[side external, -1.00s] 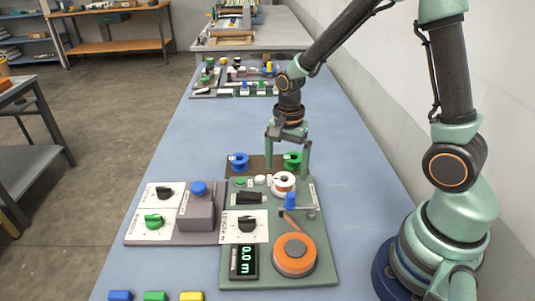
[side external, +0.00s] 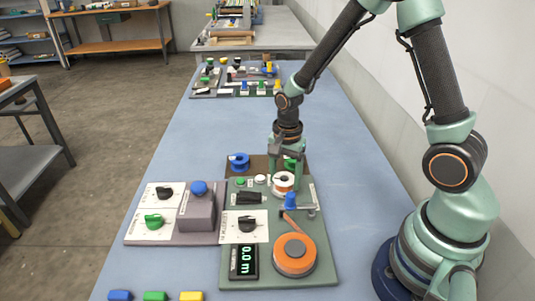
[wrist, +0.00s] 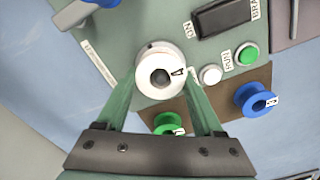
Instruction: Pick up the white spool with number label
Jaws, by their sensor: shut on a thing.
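The white spool (side external: 284,184) has an orange-brown band and stands upright at the back right part of the green panel (side external: 275,276). In the wrist view the white spool (wrist: 172,56) shows its round top with a dark centre and a small black number, probably a 4. My gripper (side external: 284,174) is over it from above, with its fingers shut on the spool's two sides. In the wrist view my gripper (wrist: 161,84) has one finger on each side of the spool. I cannot see any gap under the spool.
A blue spool (side external: 239,161) and a green spool (side external: 291,164) stand on the brown strip behind. A blue knob (side external: 291,200) is close in front of the white spool. A large orange reel (side external: 295,252) sits at the panel's front right.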

